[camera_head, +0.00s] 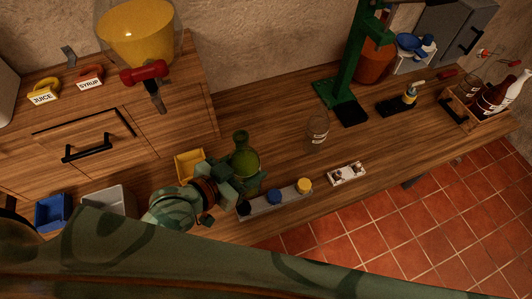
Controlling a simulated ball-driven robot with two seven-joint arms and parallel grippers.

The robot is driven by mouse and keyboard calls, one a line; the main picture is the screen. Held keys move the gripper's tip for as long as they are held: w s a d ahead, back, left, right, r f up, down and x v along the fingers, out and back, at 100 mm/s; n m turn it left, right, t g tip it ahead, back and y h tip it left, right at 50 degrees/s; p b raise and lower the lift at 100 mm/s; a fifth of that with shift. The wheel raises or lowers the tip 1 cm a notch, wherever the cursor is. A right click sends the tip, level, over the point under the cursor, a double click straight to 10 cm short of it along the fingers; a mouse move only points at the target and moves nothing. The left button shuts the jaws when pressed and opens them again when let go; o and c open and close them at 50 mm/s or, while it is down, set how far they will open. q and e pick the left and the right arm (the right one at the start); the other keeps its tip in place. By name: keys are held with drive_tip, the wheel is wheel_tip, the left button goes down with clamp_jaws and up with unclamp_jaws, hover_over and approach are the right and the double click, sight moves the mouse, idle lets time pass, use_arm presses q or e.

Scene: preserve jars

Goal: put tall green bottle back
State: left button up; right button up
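The tall green bottle (243,158) stands roughly upright near the middle of the wooden counter, its narrow neck pointing up. My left gripper (238,179) is at its lower body, with dark green finger parts in front of and beside the glass. The fingers and wrist hide the bottle's base. I cannot tell whether the fingers press on the glass or whether the base touches the counter. My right gripper is not in view.
A grey rack (258,206) with blue and yellow lids lies right of the gripper. A yellow bin (189,164) is close behind. A clear jar (317,132), a green press stand (345,75) and a wooden crate (476,121) with bottles stand further right.

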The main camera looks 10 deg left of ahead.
use_arm(q)
drive_tip(key=w+f+b, duration=0.5)
drive_tip(key=w+f, duration=0.7)
drive_tip(key=w, duration=0.2)
drive_tip(key=shift+a+f, duration=0.3)
drive_tip(key=shift+a, duration=0.05)
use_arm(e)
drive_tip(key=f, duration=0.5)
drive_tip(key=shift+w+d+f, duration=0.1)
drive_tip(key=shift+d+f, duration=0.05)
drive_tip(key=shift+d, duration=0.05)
use_arm(q)
drive_tip(key=shift+f, duration=0.15)
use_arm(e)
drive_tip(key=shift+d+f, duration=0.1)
use_arm(q)
drive_tip(key=o, duration=1.7)
drive_tip(key=shift+s+f, duration=0.1)
drive_tip(key=shift+c, duration=0.2)
